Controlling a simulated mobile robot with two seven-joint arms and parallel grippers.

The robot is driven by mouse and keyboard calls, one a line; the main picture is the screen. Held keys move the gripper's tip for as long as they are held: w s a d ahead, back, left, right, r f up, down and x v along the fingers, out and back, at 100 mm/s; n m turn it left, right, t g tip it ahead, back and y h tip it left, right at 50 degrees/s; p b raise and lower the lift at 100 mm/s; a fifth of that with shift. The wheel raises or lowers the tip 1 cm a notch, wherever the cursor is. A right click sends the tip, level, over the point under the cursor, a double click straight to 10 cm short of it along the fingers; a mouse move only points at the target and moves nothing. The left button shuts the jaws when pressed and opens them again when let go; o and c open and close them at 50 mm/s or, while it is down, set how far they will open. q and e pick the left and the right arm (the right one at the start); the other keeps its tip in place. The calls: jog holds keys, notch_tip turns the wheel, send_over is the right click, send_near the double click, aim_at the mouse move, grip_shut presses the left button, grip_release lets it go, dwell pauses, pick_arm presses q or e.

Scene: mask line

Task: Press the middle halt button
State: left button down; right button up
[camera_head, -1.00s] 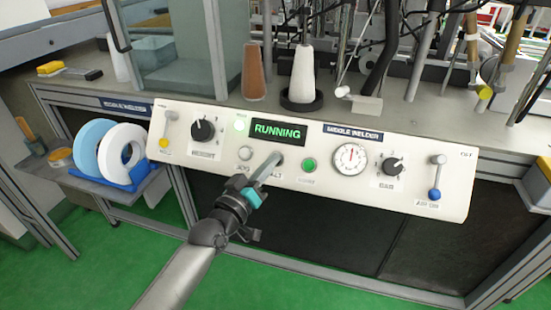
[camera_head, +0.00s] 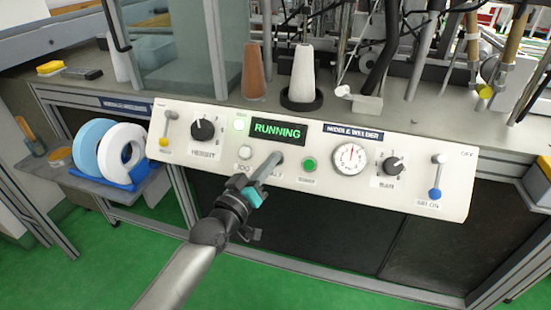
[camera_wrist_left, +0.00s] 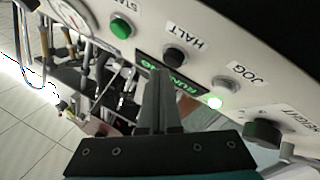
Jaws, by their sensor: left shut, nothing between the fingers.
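The control panel (camera_head: 375,205) is a long cream box labelled MIDDLE WELDER, and its display (camera_head: 278,131) reads RUNNING in green. In the left wrist view the black halt button (camera_wrist_left: 174,55) sits beside the word HALT. My left gripper (camera_head: 273,160) points at the panel just below the display, with its shut, empty fingers in front of the halt button's spot and largely hiding it. In the left wrist view the fingertips (camera_wrist_left: 160,74) appear close to the button; I cannot tell whether they touch it. My right gripper is not in view.
A green start button (camera_head: 309,165) is to the right of the fingers and a pale jog button (camera_head: 245,152) to the left. Knobs, a gauge (camera_head: 350,158) and two levers also sit on the panel. Spools and machine parts stand behind it. Green floor is open in front.

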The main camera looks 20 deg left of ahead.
pick_arm(q)
jog(key=shift+w+f, duration=0.15)
jog(key=shift+w, duration=0.05)
jog(key=shift+w+f+b, duration=0.3)
jog(key=shift+w+b, duration=0.05)
jog(key=shift+b, duration=0.05)
dwell(0.6)
dwell(0.4)
jog(key=shift+s+r+p, duration=0.5)
jog(key=shift+s+p, duration=0.15)
jog(key=shift+p, duration=0.3)
jog(key=s+r+p, duration=0.1)
jog(key=s+p, duration=0.1)
jog(key=s+r+p, duration=0.2)
jog(key=p, duration=0.1)
jog(key=shift+r, duration=0.1)
jog(key=shift+w, duration=0.1)
dwell(0.4)
